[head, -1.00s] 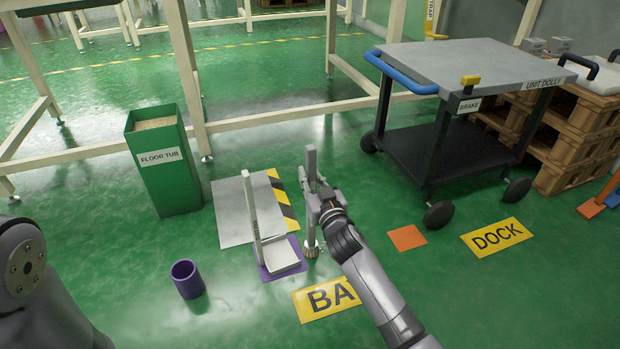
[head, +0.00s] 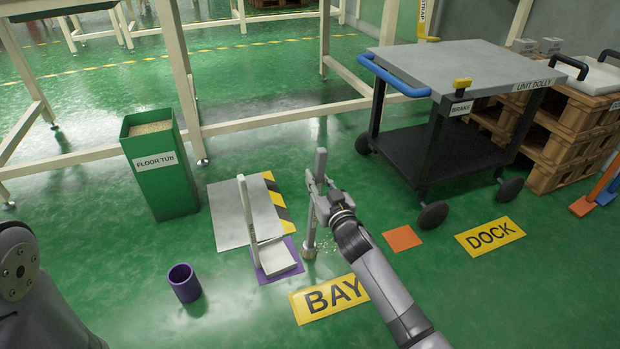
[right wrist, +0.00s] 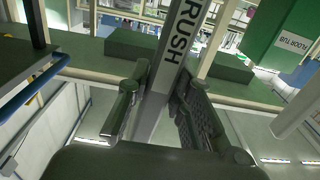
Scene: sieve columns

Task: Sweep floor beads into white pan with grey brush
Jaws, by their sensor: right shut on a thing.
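The white pan (head: 280,257) lies on a purple mat (head: 268,276), its tall white handle (head: 246,207) standing upright. My right gripper (head: 319,190) is shut on the handle of the grey brush (head: 311,226). The brush stands almost upright just right of the pan, apart from it, its head at floor level. Small pale beads (head: 326,243) lie on the floor right of the brush head. In the right wrist view, the brush handle (right wrist: 184,40) with the letters "RUSH" runs between my fingers. My left gripper is out of view; only part of that arm shows.
A green floor tub (head: 158,185) stands at left behind a purple cup (head: 184,283). A grey plate (head: 233,222) lies behind the pan. A yellow BAY sign (head: 325,300) and orange square (head: 403,238) lie in front and right. A dolly (head: 455,75) stands at right.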

